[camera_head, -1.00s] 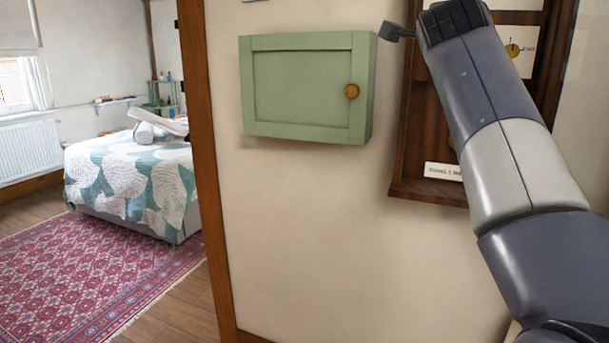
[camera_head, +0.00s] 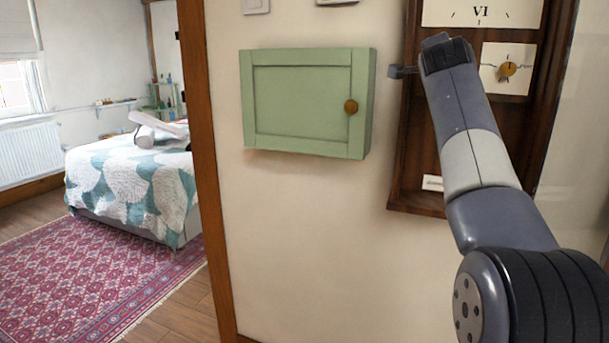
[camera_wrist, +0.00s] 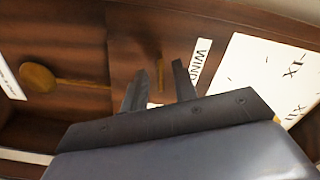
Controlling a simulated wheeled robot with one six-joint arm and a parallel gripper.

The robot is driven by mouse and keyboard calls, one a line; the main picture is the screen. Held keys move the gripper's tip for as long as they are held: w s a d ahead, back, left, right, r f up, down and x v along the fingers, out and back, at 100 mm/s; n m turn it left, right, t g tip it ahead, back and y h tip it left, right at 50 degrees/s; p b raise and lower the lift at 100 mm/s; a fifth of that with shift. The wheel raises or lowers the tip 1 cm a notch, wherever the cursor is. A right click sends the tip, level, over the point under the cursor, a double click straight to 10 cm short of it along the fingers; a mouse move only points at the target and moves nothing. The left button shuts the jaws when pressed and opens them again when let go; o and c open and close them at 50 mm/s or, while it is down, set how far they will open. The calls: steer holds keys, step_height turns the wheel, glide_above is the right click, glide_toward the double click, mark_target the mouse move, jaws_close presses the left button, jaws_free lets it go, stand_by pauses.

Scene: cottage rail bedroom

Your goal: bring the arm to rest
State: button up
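My gripper (camera_head: 402,71) is at the end of my raised arm, in front of the left side of a dark wooden wall clock case (camera_head: 405,185). In the head view only a small dark part of it shows. In the wrist view my gripper (camera_wrist: 159,70) has its two dark fingers apart, with nothing held between them. Behind them are the clock's brown wood (camera_wrist: 75,45), part of the white dial (camera_wrist: 270,75) and a small lettered label (camera_wrist: 200,62). I cannot tell how far the fingers are from the wood. My arm hides part of the clock.
A green wall cabinet (camera_head: 300,100), its door shut, hangs left of the clock. A brass disc (camera_wrist: 38,77) on a rod shows in the wrist view. A door frame (camera_head: 205,170) stands further left, with a bed (camera_head: 135,185) and a red rug (camera_head: 85,270) beyond.

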steer(key=shift+r+n+p, duration=0.1)
steer(key=shift+n+p, duration=0.55)
steer(key=shift+n, duration=3.05)
steer(key=shift+a, duration=0.1)
